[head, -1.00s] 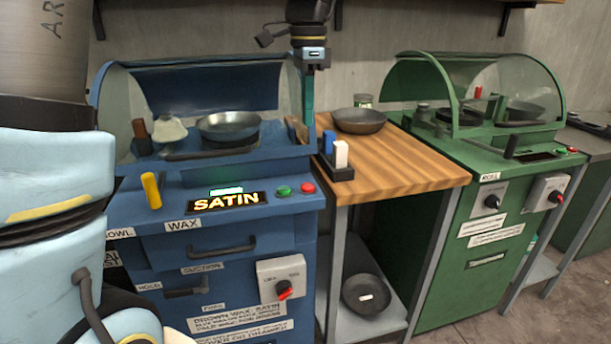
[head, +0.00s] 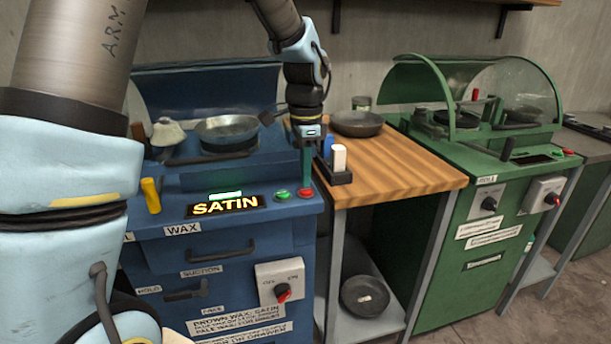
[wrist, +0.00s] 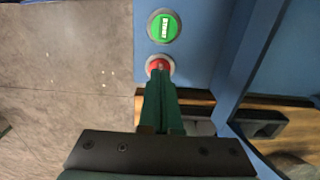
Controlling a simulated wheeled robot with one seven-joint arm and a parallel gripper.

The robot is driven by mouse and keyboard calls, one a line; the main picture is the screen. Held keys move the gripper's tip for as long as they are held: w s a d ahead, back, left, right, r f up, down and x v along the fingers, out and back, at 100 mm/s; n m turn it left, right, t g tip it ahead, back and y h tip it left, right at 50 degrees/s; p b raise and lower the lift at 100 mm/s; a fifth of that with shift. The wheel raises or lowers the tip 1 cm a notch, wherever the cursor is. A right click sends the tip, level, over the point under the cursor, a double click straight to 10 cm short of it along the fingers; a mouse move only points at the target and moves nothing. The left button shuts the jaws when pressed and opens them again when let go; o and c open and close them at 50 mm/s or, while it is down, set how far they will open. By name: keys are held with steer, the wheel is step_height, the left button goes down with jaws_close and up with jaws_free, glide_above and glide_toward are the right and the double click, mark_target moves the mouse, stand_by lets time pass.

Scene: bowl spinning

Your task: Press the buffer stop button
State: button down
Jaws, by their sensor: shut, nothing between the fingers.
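The blue buffer machine (head: 150,205) stands at the left with a lit SATIN display (head: 224,205). A red button (head: 306,193) and a green button (head: 282,194) sit right of the display. In the wrist view the green button (wrist: 164,26) reads START, and the red button (wrist: 159,64) is partly covered by my fingertips. My gripper (head: 306,183) is shut and empty, pointing down at the red button. Its green fingers also show in the wrist view (wrist: 160,78). I cannot tell whether the tips touch the button.
A wooden-topped table (head: 410,175) stands right of the machine, with a dark bowl (head: 357,123) and a small holder (head: 338,176) of blue and white blocks near the gripper. A bowl (head: 228,130) sits in the blue machine. A green machine (head: 470,220) is further right.

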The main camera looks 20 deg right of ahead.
mark_target(304, 190)
steer(key=shift+f, duration=0.95)
steer(key=shift+s+a+f, duration=0.15)
steer(key=shift+a+f, duration=0.05)
steer(key=shift+f, duration=0.45)
steer(key=shift+d+r, duration=0.1)
steer(key=shift+r, duration=0.45)
step_height(304, 190, up, 14)
steer(key=p, duration=0.2)
steer(key=shift+w+r+p, duration=0.2)
steer(key=shift+p, duration=0.15)
steer(key=shift+d, duration=0.1)
